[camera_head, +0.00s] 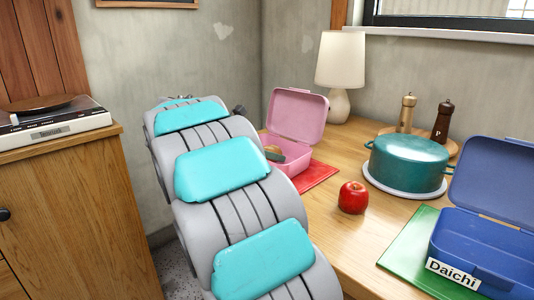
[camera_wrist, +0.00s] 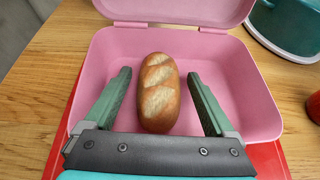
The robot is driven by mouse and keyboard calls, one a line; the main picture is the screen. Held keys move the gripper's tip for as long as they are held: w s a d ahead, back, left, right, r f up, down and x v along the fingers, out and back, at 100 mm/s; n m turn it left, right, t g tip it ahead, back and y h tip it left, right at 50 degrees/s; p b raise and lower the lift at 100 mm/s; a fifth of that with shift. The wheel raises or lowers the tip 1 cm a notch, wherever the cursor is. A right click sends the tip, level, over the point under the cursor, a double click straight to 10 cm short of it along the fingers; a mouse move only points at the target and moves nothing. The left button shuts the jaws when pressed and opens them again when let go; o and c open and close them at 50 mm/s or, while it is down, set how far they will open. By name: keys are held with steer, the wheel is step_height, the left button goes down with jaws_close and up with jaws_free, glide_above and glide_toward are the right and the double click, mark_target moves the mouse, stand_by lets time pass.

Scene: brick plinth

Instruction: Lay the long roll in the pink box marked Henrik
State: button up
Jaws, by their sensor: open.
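The long roll (camera_wrist: 159,92), a brown loaf with pale scored marks, lies lengthwise in the open pink box (camera_wrist: 252,92). My gripper (camera_wrist: 158,76) is open, with one green finger on each side of the roll and a gap on both sides. In the head view the pink box (camera_head: 302,160) stands with its lid up, partly hidden behind my arm. A bit of the roll (camera_head: 273,149) and my gripper (camera_head: 277,157) show inside it. No name on the pink box can be seen.
The pink box stands on a red mat (camera_head: 319,177). To its right are a red apple (camera_head: 352,198), a teal pot (camera_head: 407,164) and a blue box marked Daichi (camera_head: 487,246) on a green mat (camera_head: 405,247). A lamp (camera_head: 340,70) stands behind.

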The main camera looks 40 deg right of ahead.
steer(key=shift+r, duration=0.1)
steer(key=shift+a+r, duration=0.25)
steer(key=shift+a, duration=0.1)
steer(key=v, duration=1.1)
steer(key=shift+s+a, duration=0.1)
steer(key=shift+a, duration=0.05)
